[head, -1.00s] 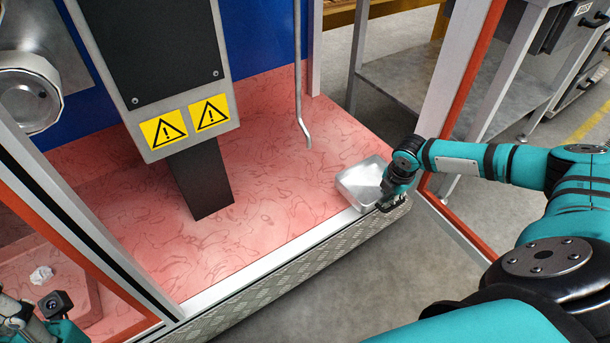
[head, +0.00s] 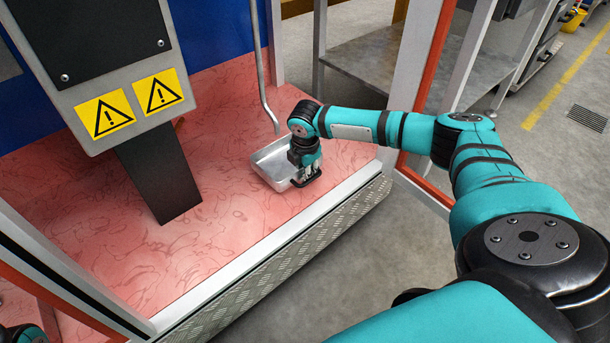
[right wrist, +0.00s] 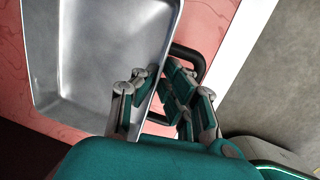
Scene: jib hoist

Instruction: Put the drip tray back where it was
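The drip tray (head: 268,163) is a shallow silver metal pan with a black loop handle (right wrist: 187,52). It is over the red platform floor (head: 225,215), a little in from its front edge, below the bent pipe (head: 265,100). I cannot tell whether it touches the floor. My right gripper (head: 305,180) is shut on the handle at the tray's near right side. In the right wrist view its fingers (right wrist: 165,105) straddle the handle beside the tray wall, and the tray (right wrist: 95,55) looks empty. Only a scrap of my left arm shows at the bottom left corner; its fingers are not visible.
A grey column with warning labels (head: 132,105) stands on a dark post (head: 160,175) left of the tray. A white frame post with an orange edge (head: 420,85) stands at right. A metal table (head: 365,65) is behind. Platform floor between post and tray is clear.

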